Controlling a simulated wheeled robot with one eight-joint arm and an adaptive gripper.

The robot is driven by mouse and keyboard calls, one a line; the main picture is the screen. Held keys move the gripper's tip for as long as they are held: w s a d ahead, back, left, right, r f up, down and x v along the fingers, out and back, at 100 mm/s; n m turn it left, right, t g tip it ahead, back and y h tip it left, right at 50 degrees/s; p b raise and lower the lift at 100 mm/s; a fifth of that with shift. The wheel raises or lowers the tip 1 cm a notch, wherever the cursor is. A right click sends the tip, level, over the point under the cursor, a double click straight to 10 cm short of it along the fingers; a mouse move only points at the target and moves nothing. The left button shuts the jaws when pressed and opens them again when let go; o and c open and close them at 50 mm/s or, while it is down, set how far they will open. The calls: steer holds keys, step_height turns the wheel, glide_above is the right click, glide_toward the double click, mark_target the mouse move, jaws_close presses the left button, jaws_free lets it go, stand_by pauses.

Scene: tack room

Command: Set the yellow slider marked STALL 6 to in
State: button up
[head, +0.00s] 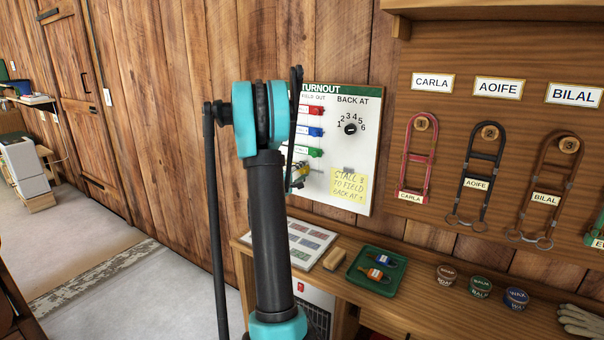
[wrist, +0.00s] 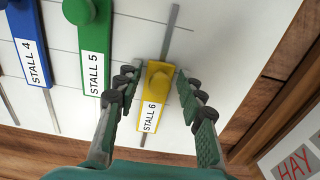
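The yellow slider (wrist: 156,86) with the STALL 6 label sits on the white board, in the wrist view. Its round knob faces me, and its grey slot (wrist: 173,25) runs on above it in that view. My gripper (wrist: 157,75) is open, one finger on each side of the yellow slider. I cannot tell whether either finger touches it. In the head view the TURNOUT board (head: 375,130) hangs on the wall. My arm covers its left part, and my gripper (head: 298,178) is partly hidden at its lower left.
The green STALL 5 slider (wrist: 93,50) and blue STALL 4 slider (wrist: 28,40) sit left of it in the wrist view. A yellow note (head: 348,185) and a dial (head: 350,128) are on the board. A shelf with a green tray (head: 376,283) lies below.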

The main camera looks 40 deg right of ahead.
jaws_close()
steer(key=shift+w+a, duration=0.4)
steer(key=shift+w, duration=0.5)
steer(key=shift+w+a, duration=0.35)
steer(key=shift+w, duration=0.6)
steer(key=shift+w+a, duration=0.4)
steer(key=shift+w, duration=0.5)
steer(key=shift+o, duration=0.5)
jaws_free()
steer(key=v, duration=1.2)
steer(key=shift+f, duration=0.1)
